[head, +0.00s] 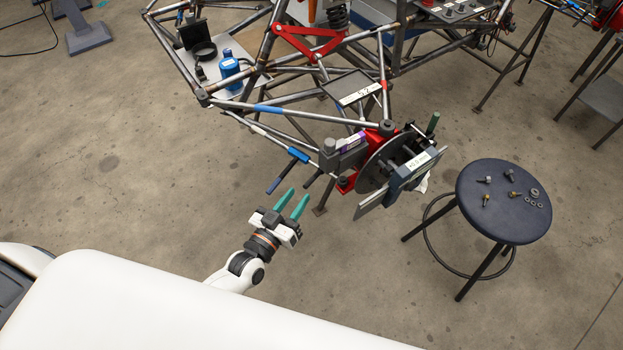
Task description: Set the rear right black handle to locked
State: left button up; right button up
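A short black handle (313,178) sticks out toward me from the clamp assembly at the near end of the tube chassis (290,127). I cannot tell for sure that it is the rear right one, nor whether it is locked. A longer dark handle (278,180) with a blue end piece (298,155) lies left of it. My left gripper (298,193) is open, its two teal fingers pointing up toward these handles. Nothing is between the fingers, and they appear apart from both handles. My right gripper is not in view.
A disc with red brackets and a labelled grey-blue block (412,172) sits right of the handles. A dark round stool (503,202) holding small bolts and washers stands at the right. A bench plate with a blue bottle (229,66) is at upper left. The floor left of my gripper is clear.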

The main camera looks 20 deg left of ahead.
aim_at(312, 179)
pick_arm(q)
jog(key=x, duration=0.7)
jog(key=shift+w+d, duration=0.15)
jog(key=shift+w, duration=0.05)
grip_shut()
